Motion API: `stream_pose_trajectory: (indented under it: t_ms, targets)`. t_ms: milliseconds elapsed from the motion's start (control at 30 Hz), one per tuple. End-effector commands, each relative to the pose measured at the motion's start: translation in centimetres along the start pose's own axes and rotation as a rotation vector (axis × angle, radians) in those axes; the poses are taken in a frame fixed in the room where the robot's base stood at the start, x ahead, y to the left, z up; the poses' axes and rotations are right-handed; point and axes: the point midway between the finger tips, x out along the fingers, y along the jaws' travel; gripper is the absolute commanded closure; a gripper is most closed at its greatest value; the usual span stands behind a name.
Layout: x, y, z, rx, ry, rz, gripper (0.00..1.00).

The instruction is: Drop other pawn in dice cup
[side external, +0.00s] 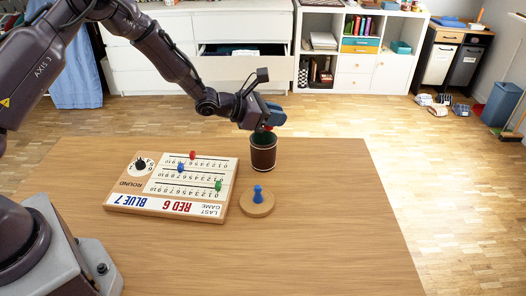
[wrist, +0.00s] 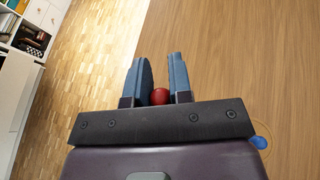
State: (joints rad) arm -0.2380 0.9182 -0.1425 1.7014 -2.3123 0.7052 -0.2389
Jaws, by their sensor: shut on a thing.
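My gripper (side external: 266,126) is shut on a red pawn, and its round red head (wrist: 159,96) shows between the two blue fingers in the wrist view. In the side view only a bit of red shows at the fingertips. The gripper is just above the dark brown dice cup (side external: 263,156), which stands upright on the table with a green inside. The cup does not show in the wrist view. A blue pawn (side external: 258,194) stands on a round wooden disc (side external: 257,208) in front of the cup; part of it shows in the wrist view (wrist: 260,142).
A wooden scoreboard (side external: 125,197) with red, blue and green pegs and a black dial lies left of the cup. The table's right side and front (side external: 330,220) are clear. Behind the table, a drawer (side external: 240,63) stands open in a white cabinet.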

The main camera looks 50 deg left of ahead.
Motion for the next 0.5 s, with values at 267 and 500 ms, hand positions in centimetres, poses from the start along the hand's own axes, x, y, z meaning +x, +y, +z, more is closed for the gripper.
stream_pose_trajectory:
  t_ms: [267, 500]
  targets:
    - [0.01, 0.0, -0.01, 0.0, 0.0, 0.0, 0.66]
    - [0.0, 0.0, -0.01, 0.0, 0.0, 0.0, 0.5]
